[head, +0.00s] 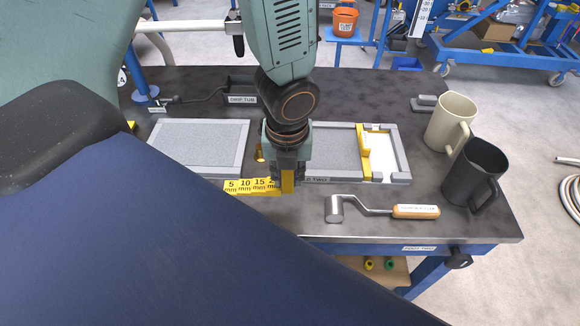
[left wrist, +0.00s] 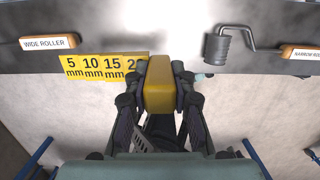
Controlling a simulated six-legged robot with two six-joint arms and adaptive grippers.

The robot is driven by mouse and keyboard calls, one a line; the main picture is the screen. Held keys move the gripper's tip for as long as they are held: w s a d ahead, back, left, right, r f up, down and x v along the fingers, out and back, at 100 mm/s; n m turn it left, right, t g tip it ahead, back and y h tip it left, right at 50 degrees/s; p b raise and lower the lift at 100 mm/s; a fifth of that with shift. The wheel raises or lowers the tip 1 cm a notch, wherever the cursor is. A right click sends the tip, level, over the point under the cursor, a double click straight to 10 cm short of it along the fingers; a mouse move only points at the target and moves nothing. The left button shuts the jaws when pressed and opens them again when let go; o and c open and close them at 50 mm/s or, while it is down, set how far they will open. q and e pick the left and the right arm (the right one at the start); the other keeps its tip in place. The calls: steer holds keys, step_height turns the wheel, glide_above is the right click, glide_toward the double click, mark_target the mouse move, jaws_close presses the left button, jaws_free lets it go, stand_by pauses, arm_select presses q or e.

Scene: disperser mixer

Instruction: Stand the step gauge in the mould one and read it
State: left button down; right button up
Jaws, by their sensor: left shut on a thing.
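My left gripper (head: 287,184) is shut on the yellow step gauge (head: 246,187), near the front of the bench. The gauge reaches out to the left of the fingers, with black 5, 10 and 15 mm marks; the fingers partly cover another mark. In the left wrist view, the fingers (left wrist: 158,88) grip its yellow block, and the marked steps (left wrist: 98,66) lie to the left. A grey-framed mould (head: 200,144) with a grey fill lies behind the gauge. Its name label is not visible. The mould labelled two (head: 345,151) is right of the gripper. My right gripper is not in view.
A yellow bar (head: 363,154) lies across mould two, beside a white area. A narrow roller (head: 335,207) lies in front. Beige (head: 450,122) and black (head: 474,170) jugs stand at right. The drip tub (head: 241,88) is behind. A wide roller (left wrist: 48,43) shows in the wrist view.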

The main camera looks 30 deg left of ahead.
arm_select(q)
steer(key=shift+r+p, duration=0.15)
steer(key=shift+p, duration=0.2)
steer(key=w+a+r+n+p, duration=0.1)
steer(key=w+a+p, duration=0.1)
steer(key=w+p, duration=0.15)
steer(key=p, duration=0.5)
glide_above(219, 133)
steer(key=shift+s+d+r+b, duration=0.1)
steer(key=shift+s+r+b, duration=0.05)
steer(key=shift+r+b, duration=0.15)
step_height(219, 133, down, 5)
steer(key=b, duration=0.5)
steer(key=shift+f, duration=0.15)
steer(key=shift+f+b, duration=2.3)
steer(key=shift+f, duration=0.3)
